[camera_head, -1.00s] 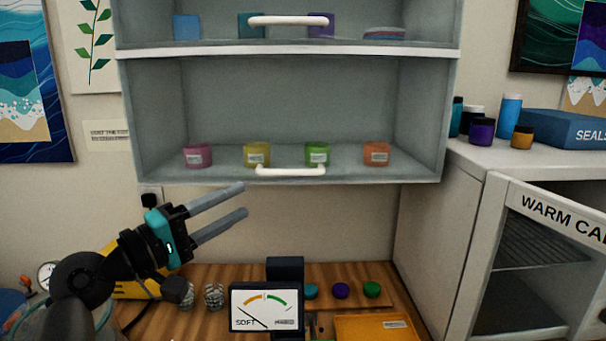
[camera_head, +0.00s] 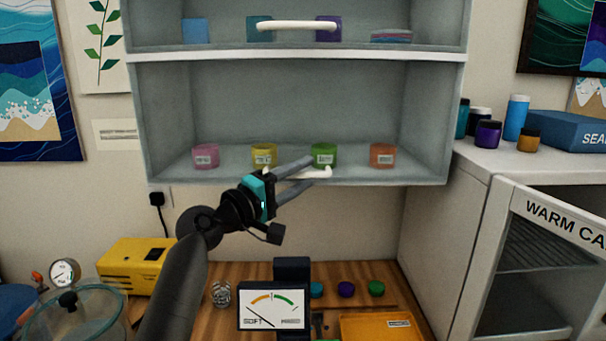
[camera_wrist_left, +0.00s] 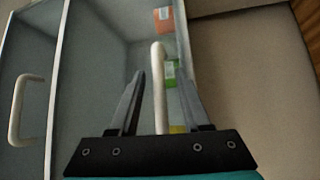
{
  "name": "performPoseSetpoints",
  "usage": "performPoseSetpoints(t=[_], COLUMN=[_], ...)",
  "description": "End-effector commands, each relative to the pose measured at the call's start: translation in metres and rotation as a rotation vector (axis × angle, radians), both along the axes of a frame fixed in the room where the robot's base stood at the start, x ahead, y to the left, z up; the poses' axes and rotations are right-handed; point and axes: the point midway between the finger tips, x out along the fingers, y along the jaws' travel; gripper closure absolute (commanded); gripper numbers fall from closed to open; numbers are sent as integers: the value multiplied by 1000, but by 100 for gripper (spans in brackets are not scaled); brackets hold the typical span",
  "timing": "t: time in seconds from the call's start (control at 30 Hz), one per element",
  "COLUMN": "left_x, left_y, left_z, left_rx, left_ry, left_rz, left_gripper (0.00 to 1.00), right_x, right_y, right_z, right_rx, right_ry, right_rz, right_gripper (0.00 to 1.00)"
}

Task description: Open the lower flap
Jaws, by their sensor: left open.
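The lower flap (camera_head: 290,100) is the clear front of the cabinet's lower compartment and looks closed. Its white bar handle (camera_head: 322,174) runs along the bottom edge, partly hidden by my gripper in the head view. My left gripper (camera_head: 309,171) is open at this handle, with one finger above the bar and one below in the head view. In the left wrist view, the handle (camera_wrist_left: 159,85) lies between the two open fingers (camera_wrist_left: 161,78), with gaps showing beside it. My right gripper is not in view.
The upper flap's handle (camera_head: 298,26) is above. Several jars, including a pink one (camera_head: 205,156), stand inside the lower compartment. Below are a meter (camera_head: 273,306), a yellow box (camera_head: 135,263) and an orange tray (camera_head: 380,327). A warm cabinet (camera_head: 500,200) stands at right.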

Motion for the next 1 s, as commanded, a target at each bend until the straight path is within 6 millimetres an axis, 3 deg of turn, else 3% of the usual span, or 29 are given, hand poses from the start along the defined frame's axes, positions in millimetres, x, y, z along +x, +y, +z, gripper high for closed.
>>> performPoseSetpoints(t=[0.37, 0.8, 1.0], left_x=[3, 3, 3], left_y=[-4, -3, -3], left_z=[1, 0, 0], left_rx=[1, 1, 2], left_ry=[-1, -1, 0], left_rz=[-1, -1, -1], left_gripper=[53, 100, 100], right_x=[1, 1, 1], right_y=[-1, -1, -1], right_z=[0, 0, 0], right_rx=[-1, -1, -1], right_ry=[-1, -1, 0], right_rz=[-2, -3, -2], right_gripper=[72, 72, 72])
